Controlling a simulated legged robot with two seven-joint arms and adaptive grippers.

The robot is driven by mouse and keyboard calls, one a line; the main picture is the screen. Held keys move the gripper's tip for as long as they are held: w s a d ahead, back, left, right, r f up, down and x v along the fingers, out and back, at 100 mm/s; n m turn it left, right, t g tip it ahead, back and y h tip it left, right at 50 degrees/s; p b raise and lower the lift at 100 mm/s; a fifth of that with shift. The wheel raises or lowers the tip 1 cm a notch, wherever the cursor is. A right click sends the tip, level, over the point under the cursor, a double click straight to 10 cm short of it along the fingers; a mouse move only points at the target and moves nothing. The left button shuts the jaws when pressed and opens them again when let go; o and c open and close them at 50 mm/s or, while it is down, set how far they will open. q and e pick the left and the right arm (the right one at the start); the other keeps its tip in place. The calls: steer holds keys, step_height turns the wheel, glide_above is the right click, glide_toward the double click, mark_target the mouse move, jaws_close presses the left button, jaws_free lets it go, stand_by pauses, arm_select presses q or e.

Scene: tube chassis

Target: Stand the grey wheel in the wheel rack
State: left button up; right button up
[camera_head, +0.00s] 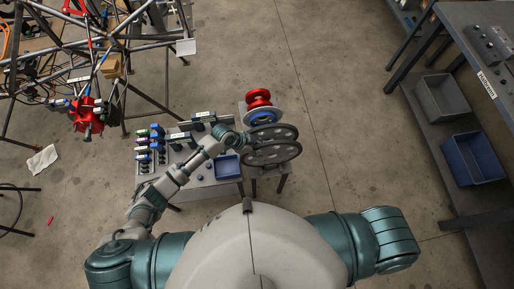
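Two dark grey spoked discs (271,153) show one above the other at the right end of the small work table. I cannot tell whether they are two wheels or two faces of one grey wheel. My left gripper (245,140) is at their left edge, overlapping it in the picture. The fingertips are too small to show whether they are open or shut on the rim. I cannot make out the wheel rack clearly; the discs cover whatever is under them. My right gripper is out of view; only my upper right arm shows.
A red spool (258,98) and a white-and-blue spool (263,116) sit just behind the discs. A blue bin (228,167) and several small bottles (150,146) are on the table. A tube chassis (90,60) stands at left, a shelf bench (460,60) at right.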

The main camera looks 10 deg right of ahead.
arm_select(q)
steer(key=shift+a+f, duration=0.1)
steer(key=v, duration=1.2)
stand_by(0.4)
